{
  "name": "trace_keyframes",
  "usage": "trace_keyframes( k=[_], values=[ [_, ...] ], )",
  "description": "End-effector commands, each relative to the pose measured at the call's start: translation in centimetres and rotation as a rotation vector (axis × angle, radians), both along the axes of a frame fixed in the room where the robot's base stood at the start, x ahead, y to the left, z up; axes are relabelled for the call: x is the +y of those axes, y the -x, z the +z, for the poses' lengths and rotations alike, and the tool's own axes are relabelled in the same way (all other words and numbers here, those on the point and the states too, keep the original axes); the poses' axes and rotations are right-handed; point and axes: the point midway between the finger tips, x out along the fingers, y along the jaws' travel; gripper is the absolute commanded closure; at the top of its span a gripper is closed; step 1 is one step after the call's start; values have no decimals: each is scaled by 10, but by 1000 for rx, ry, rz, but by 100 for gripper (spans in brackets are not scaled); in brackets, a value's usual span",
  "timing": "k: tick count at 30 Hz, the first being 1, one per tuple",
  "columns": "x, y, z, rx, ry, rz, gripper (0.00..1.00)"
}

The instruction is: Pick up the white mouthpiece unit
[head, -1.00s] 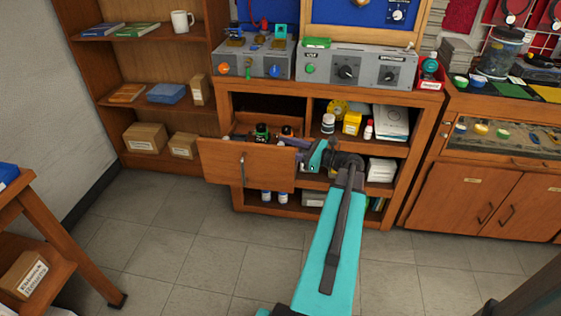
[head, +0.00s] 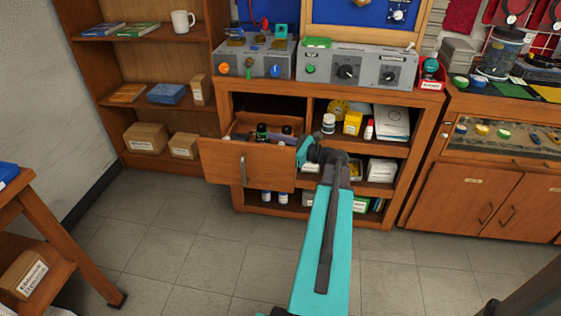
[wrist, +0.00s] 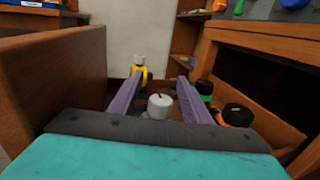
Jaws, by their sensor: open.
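A small white, rounded piece (wrist: 159,106), which looks like the mouthpiece unit, sits low between my gripper's two fingers in the wrist view. My gripper (wrist: 160,79) is open, with a purple-grey finger on either side of the piece and gaps between. Its lower part is hidden, and I cannot make it out in the head view. In the head view my gripper (head: 281,138) reaches from the right into the open wooden drawer (head: 238,166).
In the drawer, a green-and-black item (wrist: 205,91) and an orange-and-black item (wrist: 237,115) stand by the right finger. A yellow item with a grey top (wrist: 139,71) is beyond the left fingertip. The drawer front (wrist: 60,80) rises close on the left.

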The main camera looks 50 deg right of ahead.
Motion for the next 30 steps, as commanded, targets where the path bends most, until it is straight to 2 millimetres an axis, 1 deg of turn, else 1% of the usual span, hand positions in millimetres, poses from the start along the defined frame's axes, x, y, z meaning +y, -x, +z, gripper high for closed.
trace_keyframes(
  k=[7, 11, 12, 15, 26, 30],
  values=[
    [0, 0, 0, 0, 0, -1, 56],
    [0, 1, 0, 0, 0, -1, 78],
    [0, 1, 0, 0, 0, -1, 85],
    [-1, 1, 0, 0, 0, -1, 100],
    [-1, 1, 1, 0, 0, -1, 100],
    [-1, 1, 4, -1, 1, -2, 100]
  ],
)
